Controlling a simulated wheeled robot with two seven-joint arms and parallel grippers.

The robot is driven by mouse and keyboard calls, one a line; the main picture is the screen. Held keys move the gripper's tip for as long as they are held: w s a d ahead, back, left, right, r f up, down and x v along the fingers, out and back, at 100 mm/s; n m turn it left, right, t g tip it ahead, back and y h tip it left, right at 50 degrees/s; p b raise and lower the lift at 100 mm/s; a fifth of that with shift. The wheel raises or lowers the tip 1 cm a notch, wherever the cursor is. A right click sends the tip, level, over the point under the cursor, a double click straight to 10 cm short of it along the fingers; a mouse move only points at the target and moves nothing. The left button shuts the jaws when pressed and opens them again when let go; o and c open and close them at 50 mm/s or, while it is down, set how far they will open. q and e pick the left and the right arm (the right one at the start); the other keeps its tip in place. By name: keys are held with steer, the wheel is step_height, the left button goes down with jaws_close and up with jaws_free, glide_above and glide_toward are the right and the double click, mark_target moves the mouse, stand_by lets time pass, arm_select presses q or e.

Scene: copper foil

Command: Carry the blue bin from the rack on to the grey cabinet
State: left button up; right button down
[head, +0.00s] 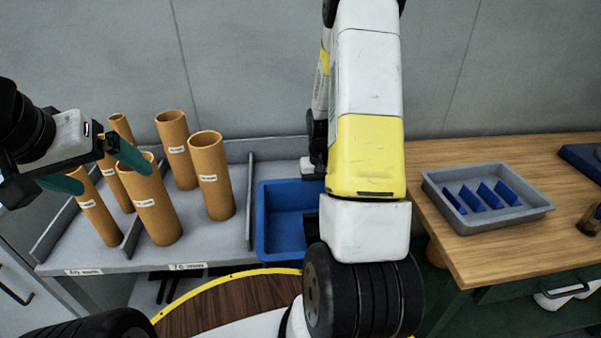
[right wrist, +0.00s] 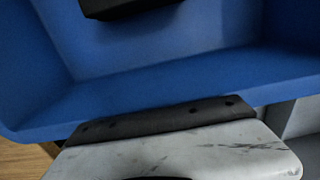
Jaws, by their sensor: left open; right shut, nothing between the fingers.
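The blue bin (head: 281,222) sits at the right end of the grey rack (head: 230,262), beside a divider. My right arm hides its right part. In the right wrist view the blue bin (right wrist: 160,75) fills most of the picture, with a dark block inside or over it at the top. My right gripper (right wrist: 160,125) is close at the bin's rim; its fingertips are not clear, and whether it touches cannot be told. My left gripper (head: 95,168) is open and empty, its teal fingers among the brown tubes. A pale grey front with a dark handle (head: 15,290), possibly the grey cabinet, shows at lower left.
Several brown cardboard tubes (head: 212,180) stand on the rack left of the bin. A wooden worktop (head: 450,160) at the right bears a grey tray (head: 490,222) with blue pieces. A grey wall is behind.

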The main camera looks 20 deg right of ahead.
steer(key=shift+s, duration=0.3)
step_height(320, 180, up, 8)
steer(key=shift+a+f, duration=0.15)
stand_by(0.4)
